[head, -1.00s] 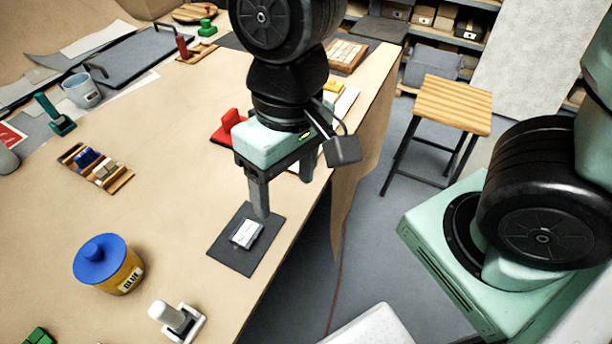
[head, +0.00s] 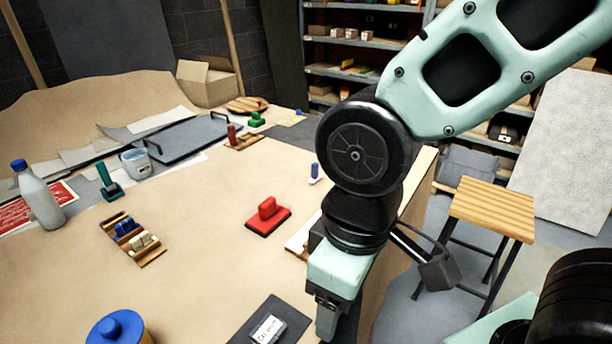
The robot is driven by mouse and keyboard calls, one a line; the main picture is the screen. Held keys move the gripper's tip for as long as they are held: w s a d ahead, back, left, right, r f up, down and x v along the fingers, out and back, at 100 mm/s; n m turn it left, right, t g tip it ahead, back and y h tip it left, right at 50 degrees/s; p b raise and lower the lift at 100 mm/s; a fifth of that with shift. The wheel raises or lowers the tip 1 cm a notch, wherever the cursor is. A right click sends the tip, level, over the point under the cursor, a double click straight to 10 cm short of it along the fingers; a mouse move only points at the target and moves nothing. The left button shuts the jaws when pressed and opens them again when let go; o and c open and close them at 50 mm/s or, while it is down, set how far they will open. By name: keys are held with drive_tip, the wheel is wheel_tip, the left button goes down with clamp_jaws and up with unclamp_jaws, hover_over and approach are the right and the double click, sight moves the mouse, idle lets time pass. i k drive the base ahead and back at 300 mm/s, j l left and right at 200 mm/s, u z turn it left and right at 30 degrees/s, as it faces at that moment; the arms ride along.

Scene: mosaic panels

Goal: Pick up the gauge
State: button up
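A small block with a white printed label (head: 268,329) lies on a dark mat (head: 243,333) at the bottom of the head view. It may be the gauge, but I cannot read the label surely. My gripper (head: 330,322) hangs pointing down just right of the block and mat, near the table's right edge. One grey finger shows clearly; the other is hidden or merged with dark parts, so the opening cannot be judged. The block is apart from the fingers in the picture.
A red-handled block (head: 267,215) stands on the table behind the mat. A blue-lidded jar (head: 117,327) is at the bottom left. A wooden rack (head: 132,240) holds small pieces. A wooden stool (head: 492,208) stands right of the table. The tabletop's middle is mostly clear.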

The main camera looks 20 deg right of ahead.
sight(315, 178)
drive_tip(key=k+l+z, duration=0.1)
drive_tip(key=z, duration=0.25)
drive_tip(key=i+l+u, duration=0.25)
drive_tip(key=i+l, duration=0.25)
drive_tip(key=i+l+u, duration=0.15)
drive_tip(key=l, duration=0.25)
drive_tip(key=i+l+u, duration=0.15)
drive_tip(key=i+l, duration=0.15)
drive_tip(key=i+l+u, duration=0.15)
drive_tip(key=l, duration=0.3)
drive_tip(key=i+l+u, duration=0.1)
drive_tip(key=l, duration=0.3)
drive_tip(key=i+l+u, duration=0.15)
drive_tip(key=i+l, duration=0.15)
drive_tip(key=l, duration=0.15)
